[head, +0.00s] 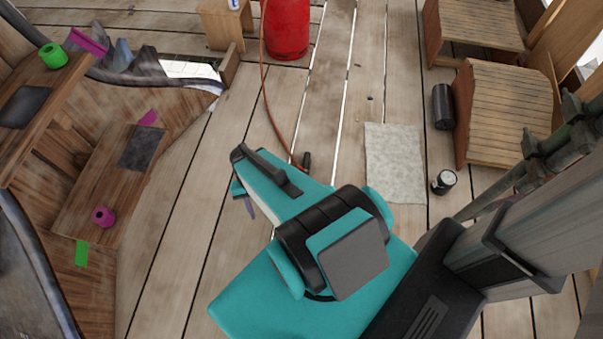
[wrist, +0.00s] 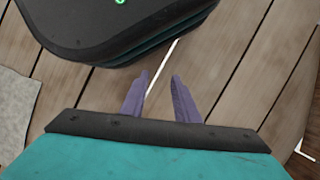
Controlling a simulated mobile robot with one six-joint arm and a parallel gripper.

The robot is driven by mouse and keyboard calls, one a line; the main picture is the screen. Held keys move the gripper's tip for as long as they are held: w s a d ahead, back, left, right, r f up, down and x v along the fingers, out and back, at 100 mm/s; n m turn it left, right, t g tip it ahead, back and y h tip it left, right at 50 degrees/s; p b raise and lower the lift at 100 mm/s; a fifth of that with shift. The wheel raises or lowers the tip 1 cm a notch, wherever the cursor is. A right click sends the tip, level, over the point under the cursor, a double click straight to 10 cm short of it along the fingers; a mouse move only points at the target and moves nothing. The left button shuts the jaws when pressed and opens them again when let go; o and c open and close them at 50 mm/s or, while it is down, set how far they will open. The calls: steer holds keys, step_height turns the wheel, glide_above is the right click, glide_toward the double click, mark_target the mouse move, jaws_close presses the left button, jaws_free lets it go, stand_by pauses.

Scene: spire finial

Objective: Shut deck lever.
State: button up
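I cannot pick out a deck lever for certain in either view. My gripper shows in the wrist view (wrist: 159,75) as two purple fingers with a gap between them, empty, above bare deck planks. In the head view only a little of a purple finger (head: 249,207) shows beside my teal wrist, and the rest is hidden. The plank deck (head: 185,215) runs under my arm, which hides part of it.
A red gas cylinder (head: 287,28) stands at the back, with an orange hose (head: 268,100) running to a black fitting (head: 306,160). A grey mat (head: 394,160) and small can (head: 444,181) lie right. Wooden shelves (head: 100,190) stand left; green pipes (head: 545,145) run right.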

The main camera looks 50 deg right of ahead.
steer(key=w+d+f+m+t+y+b, duration=0.1)
steer(key=w+d+f+m+t+b, duration=0.1)
steer(key=w+d+f+m+b, duration=0.5)
steer(key=d+f+m+t+b, duration=0.15)
steer(key=d+m+b, duration=0.35)
steer(key=d, duration=0.6)
steer(key=s+d+f+m+t+b, duration=0.1)
steer(key=d+m+t+b, duration=0.1)
steer(key=d+m+b, duration=0.3)
steer(key=s+d+f+m+t+b, duration=0.1)
steer(key=d+m+b, duration=0.4)
steer(key=d, duration=0.8)
steer(key=shift+d+f+t+h, duration=0.25)
steer(key=shift+f+t+h, duration=0.05)
steer(key=shift+t, duration=0.25)
steer(key=b+x, duration=0.6)
steer(key=x, duration=0.7)
steer(key=shift+f, duration=0.4)
